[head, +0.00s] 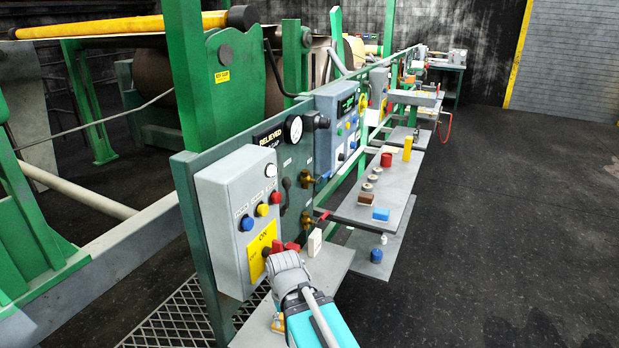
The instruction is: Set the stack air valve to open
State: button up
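My gripper (277,251) is at the lower middle, in front of the yellow ON plate (262,246) on the grey control box. My grey wrist hides most of it, so its fingers and any contact are unclear. Further along the green panel are brass valve fittings, an upper one (308,178) and a lower one (307,217). A red handle (322,215) sticks out to the right by the lower fitting. I cannot read which is the stack air valve. A sign (268,136) reading RELIEVED and a round gauge (293,128) are above.
The grey control box (236,195) carries blue, yellow and red buttons. A low shelf (330,262) holds a white block (315,242). A farther shelf (350,210) holds coloured blocks and a red cylinder. Open dark floor (500,220) lies to the right.

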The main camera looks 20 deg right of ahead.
aim_at(322, 177)
jog(key=u, duration=0.25)
jog(key=k, duration=0.95)
jog(key=z, duration=0.7)
jog(key=i, duration=1)
jog(key=u, duration=0.05)
